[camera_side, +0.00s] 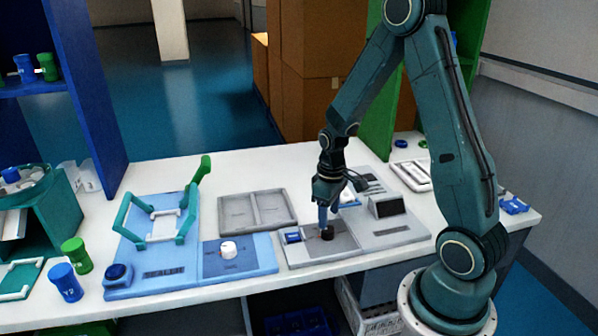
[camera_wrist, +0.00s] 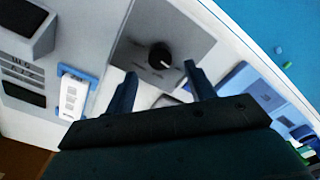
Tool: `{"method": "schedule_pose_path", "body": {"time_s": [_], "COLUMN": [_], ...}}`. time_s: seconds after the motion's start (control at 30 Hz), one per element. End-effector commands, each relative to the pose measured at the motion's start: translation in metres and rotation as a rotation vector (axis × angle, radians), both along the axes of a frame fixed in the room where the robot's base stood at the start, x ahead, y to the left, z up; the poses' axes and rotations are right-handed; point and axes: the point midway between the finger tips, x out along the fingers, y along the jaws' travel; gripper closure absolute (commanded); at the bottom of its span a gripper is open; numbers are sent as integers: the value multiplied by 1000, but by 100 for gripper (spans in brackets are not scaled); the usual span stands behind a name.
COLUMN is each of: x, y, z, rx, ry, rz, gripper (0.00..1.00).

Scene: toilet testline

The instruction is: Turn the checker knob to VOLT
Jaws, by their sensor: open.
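The checker knob (camera_side: 327,233) is small, round and black and sits on the grey panel of the checker (camera_side: 384,234). My gripper (camera_side: 325,220) is right above the knob, pointing down.
A blue panel with a white knob (camera_side: 228,249) stands to the left. A grey two-part tray (camera_side: 257,211) lies behind. A teal-handled fixture (camera_side: 160,214) is farther left. The checker's raised display (camera_side: 386,206) is close on the right. The table's front edge is near.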

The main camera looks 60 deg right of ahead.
Motion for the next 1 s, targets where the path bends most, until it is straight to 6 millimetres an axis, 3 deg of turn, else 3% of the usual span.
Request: {"method": "schedule_pose_path", "body": {"time_s": [0.4,0.87,1.0], "x": [0,0,0], "y": [0,0,0], "z": [-40,-47,-46], "rx": [1,0,0], "ry": [2,0,0], "rz": [0,0,0], "gripper": [46,46,69]}}
